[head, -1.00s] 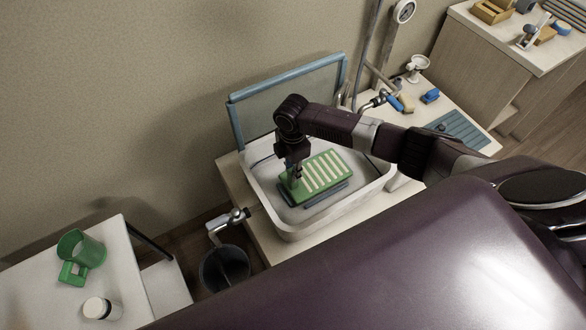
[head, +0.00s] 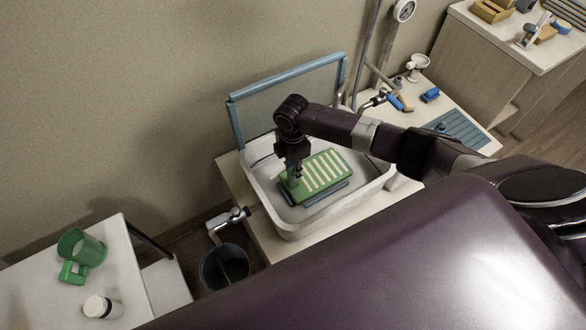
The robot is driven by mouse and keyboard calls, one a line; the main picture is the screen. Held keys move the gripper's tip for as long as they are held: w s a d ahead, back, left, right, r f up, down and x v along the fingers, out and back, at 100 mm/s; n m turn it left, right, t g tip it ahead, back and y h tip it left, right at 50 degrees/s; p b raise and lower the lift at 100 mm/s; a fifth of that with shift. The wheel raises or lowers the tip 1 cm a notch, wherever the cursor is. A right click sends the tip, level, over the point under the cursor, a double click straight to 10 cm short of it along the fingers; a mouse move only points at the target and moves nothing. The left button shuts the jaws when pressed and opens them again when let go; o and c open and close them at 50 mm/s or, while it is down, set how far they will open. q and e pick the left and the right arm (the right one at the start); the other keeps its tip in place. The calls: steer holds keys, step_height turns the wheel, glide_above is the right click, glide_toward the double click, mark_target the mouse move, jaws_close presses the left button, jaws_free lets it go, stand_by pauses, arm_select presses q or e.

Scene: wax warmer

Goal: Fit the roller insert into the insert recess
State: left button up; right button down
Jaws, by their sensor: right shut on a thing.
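The green roller insert (head: 322,177) with several pale bars is inside the white basin (head: 308,232). My right gripper (head: 293,179) comes down from above and is shut on the insert's left end. Below the insert a dark blue-grey base (head: 328,195) shows along the front edge. The insert lies over this base; the recess itself is hidden under it, and I cannot tell whether the insert is seated. My left gripper is not in view.
A blue-framed lid (head: 290,88) stands raised behind the basin. A tap (head: 232,216) sticks out at the front left above a black bucket (head: 226,266). A green jug (head: 82,249) and a white jar (head: 98,307) stand on the left table.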

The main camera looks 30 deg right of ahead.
steer(key=shift+f+b, duration=0.6)
steer(key=shift+f, duration=0.3)
steer(key=c, duration=1.6)
jaws_free()
steer(key=shift+r, duration=0.15)
steer(key=shift+r+p, duration=3.9)
steer(key=shift+r, duration=0.05)
